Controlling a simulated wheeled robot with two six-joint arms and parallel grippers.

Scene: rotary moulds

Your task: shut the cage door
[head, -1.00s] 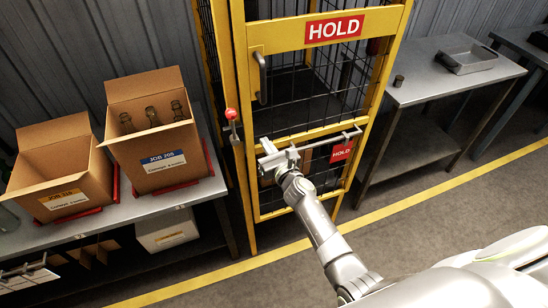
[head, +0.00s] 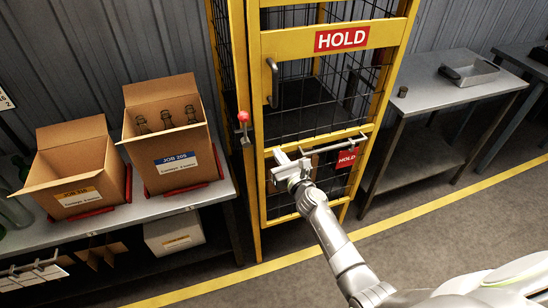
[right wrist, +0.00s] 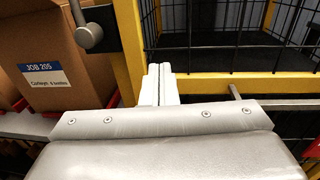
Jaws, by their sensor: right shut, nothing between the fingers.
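The cage door (head: 384,77) is a yellow frame with black mesh and a red HOLD sign (head: 342,38). It stands in or close to its opening; I cannot tell if it is fully shut. A grey pull handle (head: 271,82) is on its left side. A grey horizontal bar (head: 335,143) crosses its lower part. My right gripper (head: 281,157) is shut and empty, in front of the door's lower left, by the bar's left end. Its closed fingertips (right wrist: 160,82) show before the yellow frame in the right wrist view; contact is unclear. My left gripper is out of view.
A red-knobbed latch (head: 243,117) sits on the post left of the door. Left, a bench (head: 225,190) carries open cartons, one marked JOB 205 (head: 178,166) with bottles. Right, a grey table (head: 440,95) holds a tray (head: 470,72). The floor in front is open.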

